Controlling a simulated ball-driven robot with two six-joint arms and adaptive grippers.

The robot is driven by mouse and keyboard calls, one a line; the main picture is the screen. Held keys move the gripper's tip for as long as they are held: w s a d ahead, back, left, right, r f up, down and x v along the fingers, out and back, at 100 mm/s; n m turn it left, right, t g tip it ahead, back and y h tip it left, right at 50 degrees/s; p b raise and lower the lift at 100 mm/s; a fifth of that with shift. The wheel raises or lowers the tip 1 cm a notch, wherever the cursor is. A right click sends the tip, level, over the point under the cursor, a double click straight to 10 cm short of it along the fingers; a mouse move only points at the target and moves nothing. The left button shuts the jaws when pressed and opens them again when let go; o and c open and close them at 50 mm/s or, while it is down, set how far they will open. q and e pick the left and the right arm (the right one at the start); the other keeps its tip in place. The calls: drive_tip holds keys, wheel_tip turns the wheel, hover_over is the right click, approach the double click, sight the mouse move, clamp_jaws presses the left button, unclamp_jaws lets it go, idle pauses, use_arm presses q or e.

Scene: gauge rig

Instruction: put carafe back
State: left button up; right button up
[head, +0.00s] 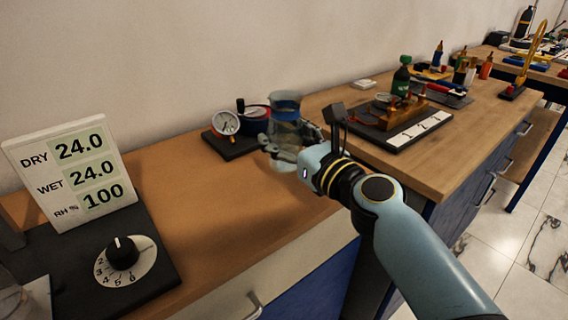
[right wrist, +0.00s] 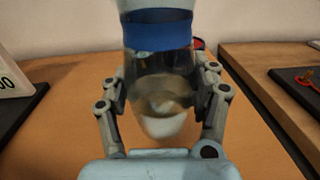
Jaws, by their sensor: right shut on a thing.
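The carafe (head: 286,112) is clear glass with a blue band round its neck. In the head view it is upright at the end of my right arm, over the nearer wooden bench. My right gripper (head: 287,143) is shut around its body. In the right wrist view the carafe (right wrist: 158,75) stands between the two fingers of the gripper (right wrist: 160,95). The fingers hide its sides, and I cannot tell whether its base touches the bench. My left gripper is not in view.
A black rig with a round gauge (head: 226,123) sits just left of the carafe. A display panel (head: 75,172) and a dial knob (head: 122,252) stand at left. A higher bench at right holds a board with brass parts (head: 400,125). The bench middle (head: 200,205) is clear.

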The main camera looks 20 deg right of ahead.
wheel_tip(320, 180, down, 4)
drive_tip(key=b, duration=0.3)
drive_tip(key=shift+w+a+f, duration=0.1)
drive_tip(key=shift+f, duration=0.05)
drive_tip(key=shift+r, duration=0.2)
drive_tip(key=shift+f, duration=0.2)
drive_tip(key=o, duration=1.5)
drive_tip(key=shift+r, duration=0.25)
drive_tip(key=b+v, duration=0.1)
drive_tip(key=v, duration=1)
drive_tip(key=shift+f, duration=0.15)
drive_tip(key=shift+s, duration=0.55)
